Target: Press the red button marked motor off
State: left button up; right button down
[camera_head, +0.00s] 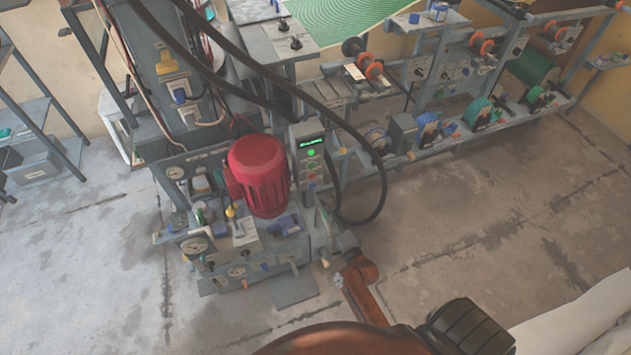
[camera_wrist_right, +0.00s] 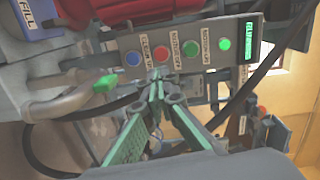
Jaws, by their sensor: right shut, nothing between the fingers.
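A grey control box (camera_head: 296,150) stands beside the red motor in the head view. Its face shows in the wrist view as a panel (camera_wrist_right: 205,66) with a row of a blue button (camera_wrist_right: 133,58), the red button (camera_wrist_right: 162,55), a green button (camera_wrist_right: 190,48), a lit green lamp (camera_wrist_right: 224,44) and a green display. The small labels are hard to read. My right gripper (camera_wrist_right: 158,80) is shut and empty, its teal fingers pointing at the panel just below the red button in the picture. I cannot tell whether the tips touch it. In the head view it is small, below the box (camera_head: 322,212). My left gripper is not in view.
The red motor (camera_head: 259,172) stands left of the box. Thick black hoses (camera_head: 380,165) loop past the box on its right. Gauges and valves (camera_head: 195,245) crowd the base at the lower left.

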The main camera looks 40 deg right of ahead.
jog(key=shift+w+d+r+m+h, duration=0.25)
jog(key=shift+d+m+h, duration=0.3)
jog(key=shift+m, duration=0.25)
jog(key=b, duration=0.4)
send_near(313, 174)
jog(key=x, duration=0.5)
jog(key=shift+w+d+f, duration=0.1)
jog(key=shift+w+f, duration=0.15)
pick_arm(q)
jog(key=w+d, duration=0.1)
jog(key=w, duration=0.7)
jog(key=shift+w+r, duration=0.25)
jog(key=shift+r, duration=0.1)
pick_arm(e)
jog(key=shift+w+d+r, duration=0.1)
jog(key=shift+w+d, duration=0.05)
jog(key=shift+w, duration=0.4)
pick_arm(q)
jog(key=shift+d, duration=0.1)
